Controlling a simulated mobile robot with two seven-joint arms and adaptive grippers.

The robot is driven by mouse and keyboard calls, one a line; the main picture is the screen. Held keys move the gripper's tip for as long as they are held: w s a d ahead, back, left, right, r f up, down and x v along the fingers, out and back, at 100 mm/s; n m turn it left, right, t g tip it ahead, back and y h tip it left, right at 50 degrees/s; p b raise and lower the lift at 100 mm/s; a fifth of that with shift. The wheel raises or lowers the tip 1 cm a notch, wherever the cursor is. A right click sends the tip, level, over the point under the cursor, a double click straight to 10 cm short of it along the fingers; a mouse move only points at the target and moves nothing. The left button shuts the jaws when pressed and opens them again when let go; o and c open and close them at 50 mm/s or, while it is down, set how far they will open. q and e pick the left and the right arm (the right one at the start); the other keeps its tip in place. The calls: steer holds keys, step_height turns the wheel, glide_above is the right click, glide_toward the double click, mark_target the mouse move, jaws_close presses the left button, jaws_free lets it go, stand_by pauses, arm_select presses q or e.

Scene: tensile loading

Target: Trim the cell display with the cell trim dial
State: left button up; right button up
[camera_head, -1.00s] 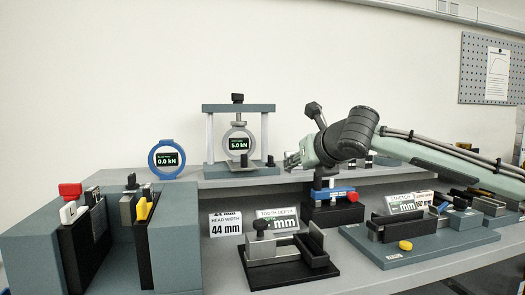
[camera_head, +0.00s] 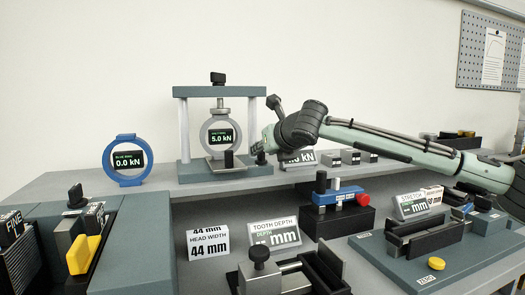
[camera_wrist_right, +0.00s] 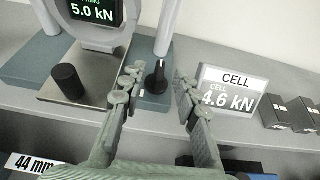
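The cell display (camera_wrist_right: 229,92) is a white sign reading "CELL 4.6 kN" in the right wrist view. In the head view it shows partly behind my right arm (camera_head: 300,158). A black upright knob with a pale pointer mark, which looks like the cell trim dial (camera_wrist_right: 156,79), stands on the right end of the load frame's base. My right gripper (camera_wrist_right: 158,88) is open, with one finger on each side of this knob in the picture. Contact cannot be told. In the head view the gripper (camera_head: 263,146) is beside the frame's right post. My left gripper is not in view.
The load frame (camera_head: 220,91) holds a ring gauge (camera_head: 221,137) reading 5.0 kN. Another black knob (camera_wrist_right: 67,82) is left of the gripper. A blue ring gauge (camera_head: 107,160) reads 0.0 kN. Small dark blocks (camera_wrist_right: 292,113) stand right of the cell display.

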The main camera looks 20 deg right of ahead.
steer(key=shift+x, duration=0.9)
jaws_close()
steer(key=shift+a, duration=0.1)
